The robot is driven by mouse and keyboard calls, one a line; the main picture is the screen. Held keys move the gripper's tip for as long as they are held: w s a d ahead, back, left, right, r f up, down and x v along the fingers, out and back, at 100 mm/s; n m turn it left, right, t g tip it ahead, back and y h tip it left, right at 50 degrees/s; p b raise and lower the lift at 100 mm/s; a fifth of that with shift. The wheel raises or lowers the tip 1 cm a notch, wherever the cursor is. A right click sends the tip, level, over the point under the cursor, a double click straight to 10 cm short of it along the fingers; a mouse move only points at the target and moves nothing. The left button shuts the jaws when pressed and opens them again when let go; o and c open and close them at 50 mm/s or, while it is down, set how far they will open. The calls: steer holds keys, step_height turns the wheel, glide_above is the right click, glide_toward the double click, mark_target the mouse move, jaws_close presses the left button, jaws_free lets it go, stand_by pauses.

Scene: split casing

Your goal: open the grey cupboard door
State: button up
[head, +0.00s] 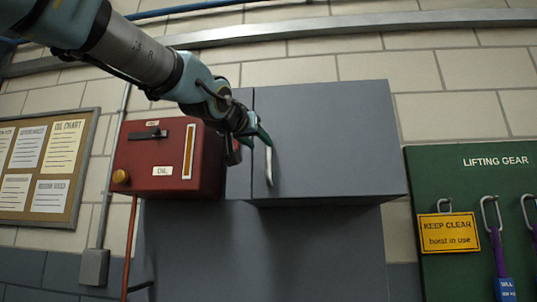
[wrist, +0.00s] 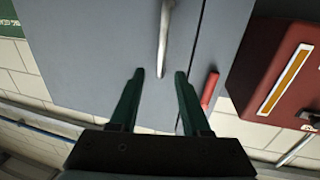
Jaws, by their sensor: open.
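The grey cupboard door (head: 330,135) is the wide panel in the middle of the head view, and it looks shut. It fills much of the wrist view (wrist: 90,50). Its pale upright bar handle (head: 269,165) is near the door's left edge, beside a thin dark seam. My gripper (head: 262,142) is open at the upper part of this handle, in front of the door. In the wrist view the handle (wrist: 165,35) runs down toward the gap between my two green fingers (wrist: 159,75), its end between the fingertips. I cannot tell whether they touch it.
A red box (head: 160,165) with a switch is on the wall left of the cupboard. A red bar (wrist: 210,90) is on the narrow grey panel across the seam. A green lifting-gear board (head: 470,220) hangs at right, a notice board (head: 45,165) at left.

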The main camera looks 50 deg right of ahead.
mark_target(268, 151)
steer(key=x, duration=0.9)
steer(key=shift+c, duration=0.2)
steer(key=shift+a, duration=0.1)
jaws_close()
stand_by(1.1)
